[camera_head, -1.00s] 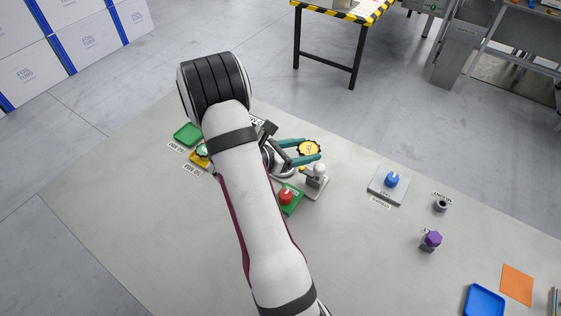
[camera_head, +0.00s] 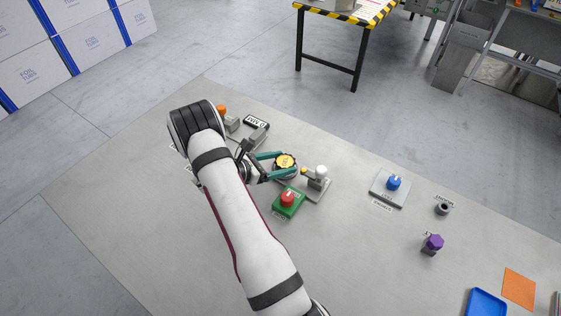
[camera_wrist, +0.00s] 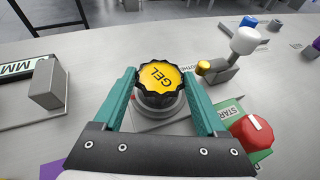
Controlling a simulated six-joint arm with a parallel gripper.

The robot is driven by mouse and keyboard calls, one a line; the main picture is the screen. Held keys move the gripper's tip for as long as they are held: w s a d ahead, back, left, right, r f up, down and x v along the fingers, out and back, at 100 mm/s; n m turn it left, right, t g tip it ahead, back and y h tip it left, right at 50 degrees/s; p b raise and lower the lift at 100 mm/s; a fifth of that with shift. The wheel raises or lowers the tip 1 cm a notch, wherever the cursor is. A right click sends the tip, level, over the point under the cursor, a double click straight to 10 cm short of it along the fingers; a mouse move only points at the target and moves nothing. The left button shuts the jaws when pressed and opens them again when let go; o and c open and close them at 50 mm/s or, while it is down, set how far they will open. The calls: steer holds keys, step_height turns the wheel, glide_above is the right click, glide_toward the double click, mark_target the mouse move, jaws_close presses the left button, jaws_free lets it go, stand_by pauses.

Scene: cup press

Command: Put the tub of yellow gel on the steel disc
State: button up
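The tub of yellow gel (camera_head: 286,160) has a yellow lid with a dark scalloped rim. Grey round metal (camera_wrist: 160,112) shows beneath the lid. I cannot tell where the tub ends and the steel disc begins. My gripper (camera_head: 283,165) has its two green fingers on either side of the tub. In the wrist view narrow gaps show between the fingers and the tub, so my gripper looks open around it. The tub's lower edge is mostly hidden.
A post with a white knob (camera_head: 321,170) stands close right of the tub. A green START box with a red knob (camera_head: 287,199) is just in front. A blue-knob plate (camera_head: 390,186) and purple knob (camera_head: 432,242) stand farther right.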

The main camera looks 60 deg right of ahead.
steer(key=shift+o, duration=1.1)
steer(key=shift+a+r, duration=0.1)
steer(key=shift+r, duration=0.1)
steer(key=v, duration=1.2)
steer(key=s+a+r+m+y, duration=0.7)
steer(key=s+a+r+m, duration=0.2)
steer(key=a+r+m, duration=0.25)
steer(key=s+a+r+m+t+y, duration=0.1)
steer(key=s+a+m+t+y, duration=0.1)
steer(key=a, duration=0.7)
steer(key=s+a+r+m+t+y, duration=0.2)
steer(key=s+a+m+y, duration=0.3)
steer(key=s+a, duration=0.3)
steer(key=shift+a+m+t, duration=0.35)
steer(key=shift+a+t, duration=0.05)
steer(key=shift+a, duration=0.2)
